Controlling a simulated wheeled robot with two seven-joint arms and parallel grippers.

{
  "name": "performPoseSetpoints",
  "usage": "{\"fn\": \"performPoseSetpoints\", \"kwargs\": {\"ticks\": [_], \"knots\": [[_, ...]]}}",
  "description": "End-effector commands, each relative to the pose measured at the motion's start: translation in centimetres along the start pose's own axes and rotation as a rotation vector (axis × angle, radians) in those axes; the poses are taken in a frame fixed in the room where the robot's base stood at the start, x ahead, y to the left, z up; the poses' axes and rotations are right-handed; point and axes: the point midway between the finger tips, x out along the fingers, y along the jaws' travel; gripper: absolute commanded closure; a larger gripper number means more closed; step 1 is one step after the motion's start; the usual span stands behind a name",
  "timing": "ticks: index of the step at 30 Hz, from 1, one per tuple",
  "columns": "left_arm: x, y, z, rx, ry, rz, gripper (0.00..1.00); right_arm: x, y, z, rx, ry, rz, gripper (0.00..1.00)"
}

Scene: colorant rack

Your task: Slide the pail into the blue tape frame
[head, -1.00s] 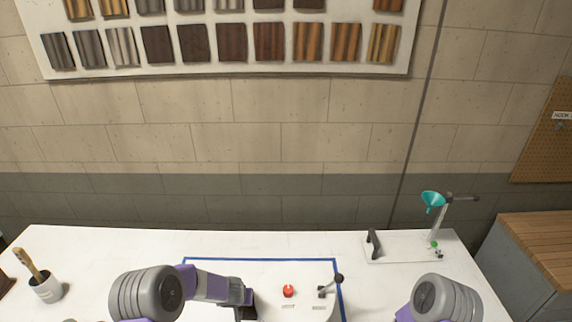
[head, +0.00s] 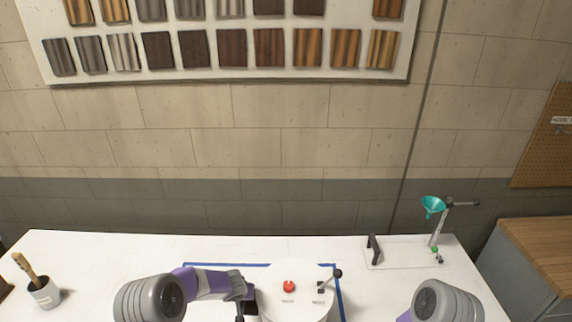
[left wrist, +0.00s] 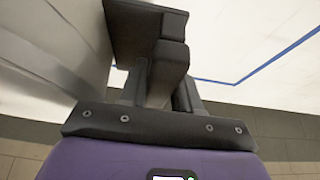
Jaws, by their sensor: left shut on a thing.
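The white pail (head: 300,279) has a red cap (head: 289,286) and a dark lever on its lid. It stands at the table's front middle, and its lower part is cut off by the frame. The blue tape frame (head: 215,265) shows behind and right of it; the lid covers part of the back line. In the left wrist view the pail's pale wall (left wrist: 50,45) fills the left. My left gripper (head: 246,300) is at the pail's left side, shut on what looks like its dark handle (left wrist: 140,30). My right arm shows at right, but its gripper is out of view.
A clear plate with a black handle (head: 374,248) and a stand with a teal funnel (head: 432,206) is at the back right. A cup with a brush (head: 45,292) stands at the far left.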

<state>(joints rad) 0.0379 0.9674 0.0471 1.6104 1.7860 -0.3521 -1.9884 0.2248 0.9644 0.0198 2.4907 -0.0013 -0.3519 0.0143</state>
Motion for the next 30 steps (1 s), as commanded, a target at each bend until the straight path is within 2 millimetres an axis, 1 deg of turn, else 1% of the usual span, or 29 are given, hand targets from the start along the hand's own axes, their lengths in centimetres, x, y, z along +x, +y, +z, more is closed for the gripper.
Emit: {"fn": "performPoseSetpoints", "kwargs": {"ticks": [1, 21, 30], "knots": [[0.1, -0.1, -0.4, -0.004, 0.004, 0.0, 1.0, 0.0, 0.0, 0.0, 0.0, 0.0, 0.0, 0.35], [1.6, -0.1, -3.5, -0.003, 0.004, 0.001, 1.0, 0.0, 0.0, 0.0, 0.0, 0.0, 0.0, 0.35], [1.7, 0.0, -3.9, -0.004, 0.001, 0.003, 1.0, 0.0, 0.0, 0.0, 0.0, 0.0, 0.0, 0.35]]}}
